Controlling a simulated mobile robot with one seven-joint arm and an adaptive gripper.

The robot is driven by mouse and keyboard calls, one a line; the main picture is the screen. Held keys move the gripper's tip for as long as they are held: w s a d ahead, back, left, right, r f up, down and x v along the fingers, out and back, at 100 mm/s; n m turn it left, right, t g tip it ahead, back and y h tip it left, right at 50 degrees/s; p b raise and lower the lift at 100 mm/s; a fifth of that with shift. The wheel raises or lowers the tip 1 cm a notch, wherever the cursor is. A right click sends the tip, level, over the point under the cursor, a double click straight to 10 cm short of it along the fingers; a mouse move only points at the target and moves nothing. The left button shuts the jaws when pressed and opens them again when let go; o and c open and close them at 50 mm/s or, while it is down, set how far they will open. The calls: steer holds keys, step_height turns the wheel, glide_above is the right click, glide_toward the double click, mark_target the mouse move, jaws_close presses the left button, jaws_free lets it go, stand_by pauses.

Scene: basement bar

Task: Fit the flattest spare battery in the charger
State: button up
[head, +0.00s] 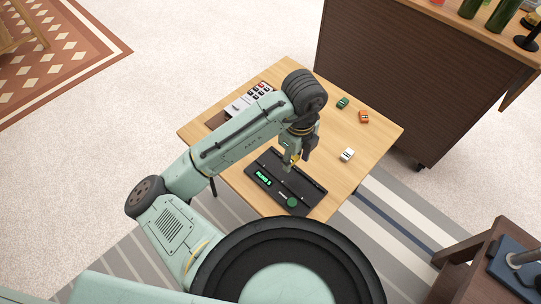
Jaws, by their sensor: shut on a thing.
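The charger (305,187) is a dark, flat, oblong unit near the front edge of the small wooden table. It has a lit green display (263,178) and a round green part (291,201). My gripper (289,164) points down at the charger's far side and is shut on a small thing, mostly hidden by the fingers. I cannot tell its shape or whether it touches the charger. A green battery-like block (342,102), an orange one (363,117) and a white one (347,154) lie apart on the table's right half. Their thicknesses are hard to compare from above.
The wooden table (381,133) is bare around the loose blocks. A dark bar counter (410,75) with bottles stands behind right. A brown stool or table (474,262) is at lower right.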

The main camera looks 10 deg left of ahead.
mark_target(293, 178)
step_height(293, 178, down, 7)
steer(key=b, duration=0.6)
steer(key=shift+s+d+f, duration=0.1)
steer(key=shift+s, duration=0.05)
steer(key=shift+f+b, duration=0.25)
steer(key=shift+b, duration=0.3)
stand_by(1.8)
steer(key=o, duration=1.2)
step_height(293, 178, up, 12)
stand_by(0.5)
